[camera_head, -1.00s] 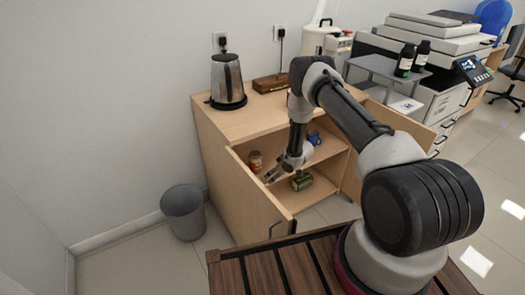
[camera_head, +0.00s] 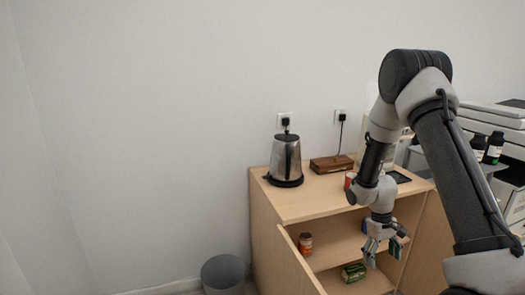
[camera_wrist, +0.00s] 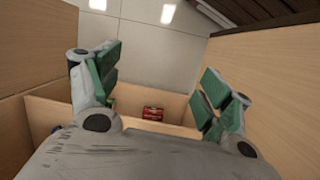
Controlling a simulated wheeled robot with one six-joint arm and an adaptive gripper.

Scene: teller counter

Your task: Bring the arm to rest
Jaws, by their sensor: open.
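My gripper (camera_head: 384,246) is open and empty, pointing down at the front of the open cabinet (camera_head: 262,225) in the head view. In the wrist view its two green-padded fingers (camera_wrist: 160,82) stand wide apart with nothing between them. My arm is raised, its elbow high at the upper right of the head view. A green can (camera_head: 353,272) lies on the cabinet's lower shelf, left of and below the gripper. An orange-brown jar (camera_head: 305,243) stands further left inside. A small red object (camera_wrist: 153,113) shows beyond the fingers in the wrist view; I cannot tell which it is.
A kettle (camera_head: 285,160), a wooden box (camera_head: 331,164) and a red item (camera_head: 349,180) are on the cabinet top. A grey bin (camera_head: 223,274) is on the floor at left. Dark bottles (camera_head: 494,147) stand at right.

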